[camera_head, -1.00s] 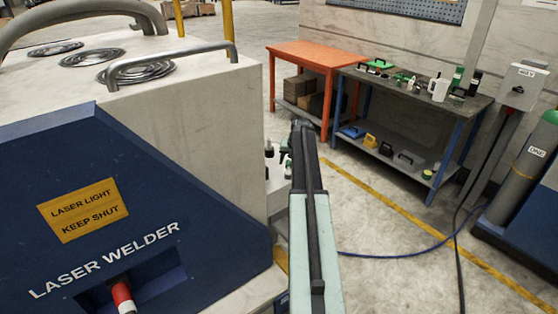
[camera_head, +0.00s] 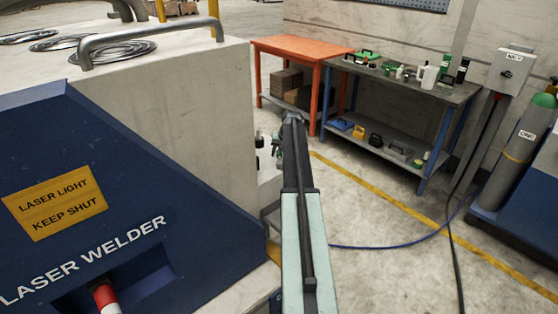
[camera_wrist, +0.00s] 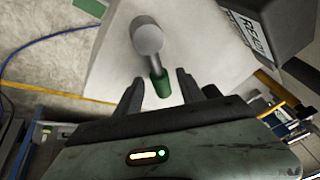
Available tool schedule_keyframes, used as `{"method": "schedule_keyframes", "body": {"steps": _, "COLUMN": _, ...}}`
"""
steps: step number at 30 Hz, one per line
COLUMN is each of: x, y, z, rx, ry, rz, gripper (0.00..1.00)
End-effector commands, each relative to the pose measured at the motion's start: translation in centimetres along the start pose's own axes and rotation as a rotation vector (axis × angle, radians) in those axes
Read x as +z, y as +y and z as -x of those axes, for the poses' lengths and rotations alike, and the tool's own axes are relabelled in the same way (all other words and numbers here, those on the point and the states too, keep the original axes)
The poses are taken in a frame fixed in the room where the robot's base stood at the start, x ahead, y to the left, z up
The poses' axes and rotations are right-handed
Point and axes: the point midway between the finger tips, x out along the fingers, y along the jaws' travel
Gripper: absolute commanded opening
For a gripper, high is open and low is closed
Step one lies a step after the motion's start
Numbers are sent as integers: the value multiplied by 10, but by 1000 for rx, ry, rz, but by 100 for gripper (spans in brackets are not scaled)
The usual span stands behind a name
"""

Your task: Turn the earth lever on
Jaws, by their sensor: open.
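In the wrist view a lever with a rounded grey metal arm (camera_wrist: 147,38) and a green grip (camera_wrist: 161,83) stands out from a pale panel. No label on it is readable, so I cannot confirm that it is the earth lever. My gripper (camera_wrist: 160,84) is open, with one dark finger on each side of the green grip. The grip's end lies in the gap between the fingers, and I see no clear contact. In the head view my arm reaches along the welder's right side, and its tip hides the lever area.
The blue and pale laser welder (camera_head: 75,235) fills the left. A dark box with partly readable lettering (camera_wrist: 262,28) stands close at upper right in the wrist view. An orange table (camera_head: 300,46) and a workbench (camera_head: 455,90) stand behind. A blue hose (camera_head: 400,244) crosses the open floor.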

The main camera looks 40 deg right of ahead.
Motion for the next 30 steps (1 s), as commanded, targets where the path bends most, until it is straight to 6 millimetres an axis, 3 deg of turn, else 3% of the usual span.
{"method": "schedule_keyframes", "body": {"steps": 6, "x": 0, "y": -1, "z": 0, "rx": 0, "ry": 0, "rz": 1, "gripper": 46}}
{"method": "schedule_keyframes", "body": {"steps": 11, "x": 0, "y": -1, "z": 0, "rx": 0, "ry": 0, "rz": 1, "gripper": 2}}
{"method": "schedule_keyframes", "body": {"steps": 30, "x": 0, "y": -3, "z": 0, "rx": -1, "ry": -1, "rz": 2, "gripper": 0}}
